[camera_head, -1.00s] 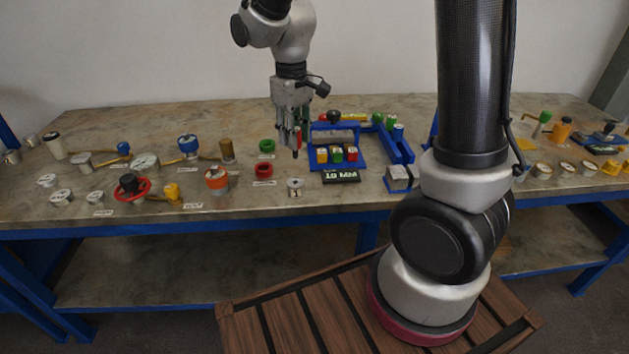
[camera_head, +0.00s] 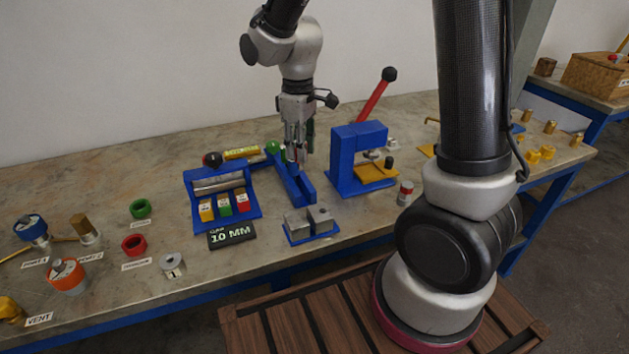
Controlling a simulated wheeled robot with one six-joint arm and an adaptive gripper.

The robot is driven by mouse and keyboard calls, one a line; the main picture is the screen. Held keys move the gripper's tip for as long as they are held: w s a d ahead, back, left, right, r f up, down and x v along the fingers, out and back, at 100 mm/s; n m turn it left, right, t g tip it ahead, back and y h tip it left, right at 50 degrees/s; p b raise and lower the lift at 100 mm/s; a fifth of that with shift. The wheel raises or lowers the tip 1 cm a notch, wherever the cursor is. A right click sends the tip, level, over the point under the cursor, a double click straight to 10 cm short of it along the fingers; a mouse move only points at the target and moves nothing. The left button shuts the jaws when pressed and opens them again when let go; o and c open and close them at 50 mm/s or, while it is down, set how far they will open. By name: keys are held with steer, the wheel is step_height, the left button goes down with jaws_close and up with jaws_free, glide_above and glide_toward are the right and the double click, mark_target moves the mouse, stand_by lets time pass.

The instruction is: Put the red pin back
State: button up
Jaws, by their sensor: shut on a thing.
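My gripper (camera_head: 298,158) points down over the blue slotted block (camera_head: 306,186) in the middle of the bench. Its fingers are closed around a slim thing, the red pin, which is mostly hidden between them in this view. A green-topped piece (camera_head: 273,147) stands at the back of the blue block, and more green shows just behind the fingers. I cannot tell whether the pin's tip touches the block.
A blue press (camera_head: 345,160) with a red lever stands close on the right. A blue rack (camera_head: 258,212) with colored blocks and a 10 MM display (camera_head: 231,234) is on the left. Grey metal blocks (camera_head: 320,217) lie in front.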

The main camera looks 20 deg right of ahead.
step_height(320, 180, down, 8)
steer(key=shift+r, duration=0.1)
steer(key=shift+f, duration=0.2)
steer(key=shift+f, duration=0.25)
steer(key=o, duration=1.1)
steer(key=shift+r, duration=0.1)
